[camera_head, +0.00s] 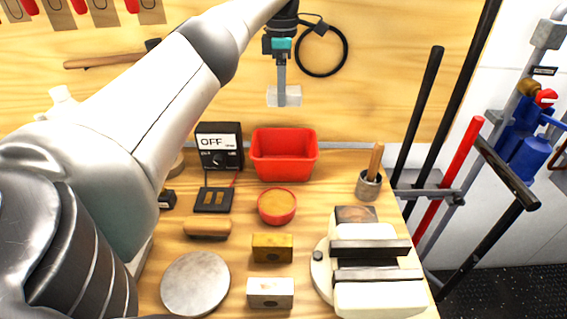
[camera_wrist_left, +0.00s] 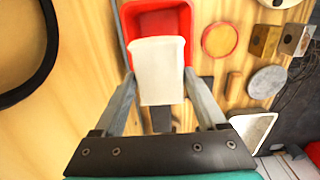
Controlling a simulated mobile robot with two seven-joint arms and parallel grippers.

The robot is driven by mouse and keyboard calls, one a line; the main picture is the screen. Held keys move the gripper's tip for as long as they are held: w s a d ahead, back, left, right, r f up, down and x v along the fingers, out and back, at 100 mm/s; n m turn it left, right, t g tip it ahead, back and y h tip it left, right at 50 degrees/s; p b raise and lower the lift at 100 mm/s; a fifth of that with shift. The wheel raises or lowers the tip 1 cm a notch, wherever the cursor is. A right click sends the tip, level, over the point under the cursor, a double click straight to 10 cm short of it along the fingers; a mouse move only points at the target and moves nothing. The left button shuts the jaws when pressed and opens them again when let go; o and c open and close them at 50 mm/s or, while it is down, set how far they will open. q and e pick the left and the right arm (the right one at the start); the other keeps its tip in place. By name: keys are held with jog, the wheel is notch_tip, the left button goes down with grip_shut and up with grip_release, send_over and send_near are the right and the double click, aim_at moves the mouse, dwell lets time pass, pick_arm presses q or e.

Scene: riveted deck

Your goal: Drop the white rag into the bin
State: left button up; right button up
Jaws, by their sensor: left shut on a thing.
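The white rag (camera_head: 290,98) looks like a small pale block in the head view. My left gripper (camera_head: 281,88) is shut on it and holds it in the air, above the red bin (camera_head: 284,172) in the picture. In the left wrist view the rag (camera_wrist_left: 158,70) sits between the two fingers of the gripper (camera_wrist_left: 160,82) and overlaps the near part of the bin (camera_wrist_left: 128,32). The bin is open-topped and stands at the back of the bench. My right gripper does not show.
A black OFF box (camera_head: 219,140) stands left of the bin. A round red dish (camera_head: 277,206) lies in front of it, and a cup with a wooden handle (camera_head: 368,186) stands right. A vise (camera_head: 370,270) fills the front right. A black ring (camera_head: 321,73) hangs behind.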

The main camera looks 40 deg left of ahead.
pick_arm(q)
jog(key=b, duration=0.3)
send_near(282, 155)
jog(key=s+d, duration=0.4)
jog(key=shift+a+f, duration=0.2)
jog(key=shift+f, duration=0.3)
notch_tip(282, 155, down, 4)
jog(key=shift+r+b, duration=0.2)
jog(key=shift+b, duration=0.45)
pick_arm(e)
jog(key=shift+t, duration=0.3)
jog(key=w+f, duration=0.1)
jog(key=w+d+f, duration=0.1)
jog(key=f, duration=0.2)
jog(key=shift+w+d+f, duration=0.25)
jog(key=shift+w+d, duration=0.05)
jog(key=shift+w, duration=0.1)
pick_arm(q)
jog(key=shift+f+b, duration=0.4)
jog(key=shift+f, duration=0.05)
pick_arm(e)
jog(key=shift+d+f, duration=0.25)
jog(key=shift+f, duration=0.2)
pick_arm(q)
jog(key=shift+a+f, duration=0.1)
jog(key=shift+f, duration=0.15)
jog(key=o, duration=1.1)
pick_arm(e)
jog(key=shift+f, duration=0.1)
